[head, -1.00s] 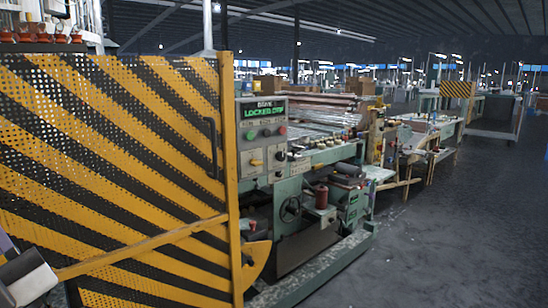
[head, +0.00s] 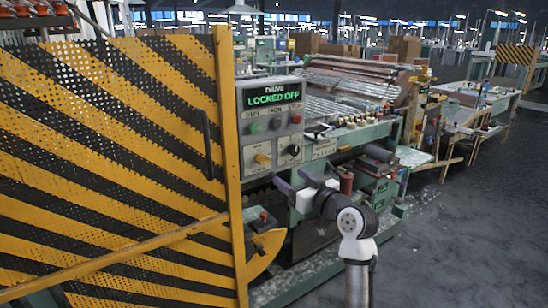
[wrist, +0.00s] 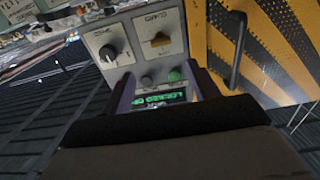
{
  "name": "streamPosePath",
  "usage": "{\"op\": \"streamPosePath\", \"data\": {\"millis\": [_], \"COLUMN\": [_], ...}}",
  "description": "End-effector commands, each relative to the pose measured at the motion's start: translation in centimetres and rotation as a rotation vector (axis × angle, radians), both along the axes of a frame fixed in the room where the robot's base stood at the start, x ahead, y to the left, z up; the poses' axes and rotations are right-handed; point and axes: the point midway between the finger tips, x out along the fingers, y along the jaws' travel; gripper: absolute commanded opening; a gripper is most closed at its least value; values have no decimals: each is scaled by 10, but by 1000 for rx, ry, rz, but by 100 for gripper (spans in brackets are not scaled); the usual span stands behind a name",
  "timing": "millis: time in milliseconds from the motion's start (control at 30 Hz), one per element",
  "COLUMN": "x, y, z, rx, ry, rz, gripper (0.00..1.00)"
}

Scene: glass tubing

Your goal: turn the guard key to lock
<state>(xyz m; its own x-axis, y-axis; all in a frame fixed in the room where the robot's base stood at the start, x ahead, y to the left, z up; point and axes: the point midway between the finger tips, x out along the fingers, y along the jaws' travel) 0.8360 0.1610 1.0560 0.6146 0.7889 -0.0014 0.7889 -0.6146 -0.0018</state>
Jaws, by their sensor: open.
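The guard key looks to be the yellow knob (head: 262,158) low on the left of the grey control panel (head: 271,104). It also shows in the wrist view, where the yellow knob (wrist: 160,39) sits crosswise under an upside-down label that seems to read GUARD. My gripper (head: 297,182) is open and empty, in front of and below the panel. In the wrist view my gripper (wrist: 160,72) has its fingers apart, with the lit display between them and the knob beyond the tips, not touched.
A black round knob (head: 293,150) sits right of the key. Green and red buttons sit above, and the display (head: 272,95) reads LOCKED OFF. A striped yellow-black guard (head: 110,140) with a black handle (head: 207,145) stands close on the left. Open floor (head: 460,230) lies to the right.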

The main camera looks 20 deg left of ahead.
Motion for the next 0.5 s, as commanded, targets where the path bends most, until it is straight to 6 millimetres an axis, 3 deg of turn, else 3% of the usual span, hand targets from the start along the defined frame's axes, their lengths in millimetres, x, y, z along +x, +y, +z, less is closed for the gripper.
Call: {"op": "streamPosePath", "data": {"millis": [500], "x": [63], "y": [82], "z": [3], "rx": [-1], "ry": [0], "rz": [1], "gripper": [60]}}
